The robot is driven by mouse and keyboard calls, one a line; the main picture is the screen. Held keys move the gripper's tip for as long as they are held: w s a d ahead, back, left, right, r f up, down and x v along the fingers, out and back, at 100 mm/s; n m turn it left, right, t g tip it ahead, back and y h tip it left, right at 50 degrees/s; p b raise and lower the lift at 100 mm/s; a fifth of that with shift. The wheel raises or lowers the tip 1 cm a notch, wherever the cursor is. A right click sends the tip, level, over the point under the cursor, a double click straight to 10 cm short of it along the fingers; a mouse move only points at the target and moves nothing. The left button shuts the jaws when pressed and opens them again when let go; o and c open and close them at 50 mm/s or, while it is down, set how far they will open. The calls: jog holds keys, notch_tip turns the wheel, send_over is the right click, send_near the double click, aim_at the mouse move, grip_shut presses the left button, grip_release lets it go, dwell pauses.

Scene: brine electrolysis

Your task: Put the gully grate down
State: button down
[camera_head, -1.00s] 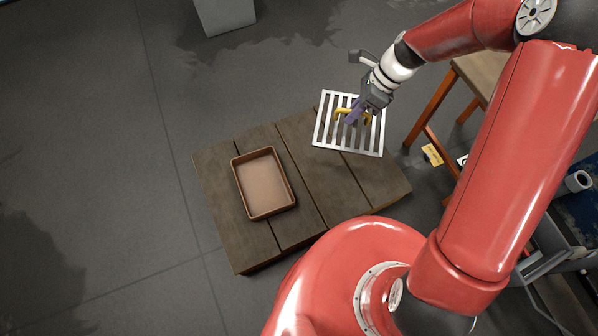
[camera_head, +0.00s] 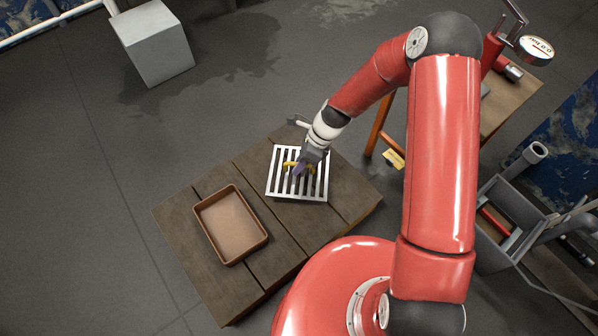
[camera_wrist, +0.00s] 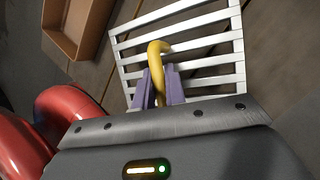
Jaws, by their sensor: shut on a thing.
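The gully grate (camera_head: 283,188) is a pale metal square of parallel bars with a yellow handle (camera_head: 290,164) on it. In the head view it is over the right part of the low wooden platform; I cannot tell whether it touches the boards. My gripper (camera_head: 301,168) comes from the upper right, its purple fingers shut on the handle. In the wrist view, the yellow handle (camera_wrist: 158,75) stands between the two purple fingers (camera_wrist: 158,88), and the grate bars (camera_wrist: 205,59) spread out beyond them. My fingers and wrist hide part of the grate in the head view.
The wooden platform (camera_head: 286,246) also bears an empty brown tray (camera_head: 232,225), left of the grate. A grey block (camera_head: 152,43) stands on the floor at upper left. A wooden table (camera_head: 508,104) is at right, with a metal cart (camera_head: 505,235) below it. Bare boards separate tray and grate.

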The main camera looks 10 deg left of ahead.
jog(key=shift+f+b, duration=0.4)
jog(key=shift+f, duration=1.7)
jog(key=shift+f, duration=0.1)
jog(key=c, duration=1.5)
grip_release()
jog(key=shift+o, duration=0.2)
jog(key=p+v, duration=0.2)
jog(key=v, duration=1)
jog(key=shift+r, duration=0.2)
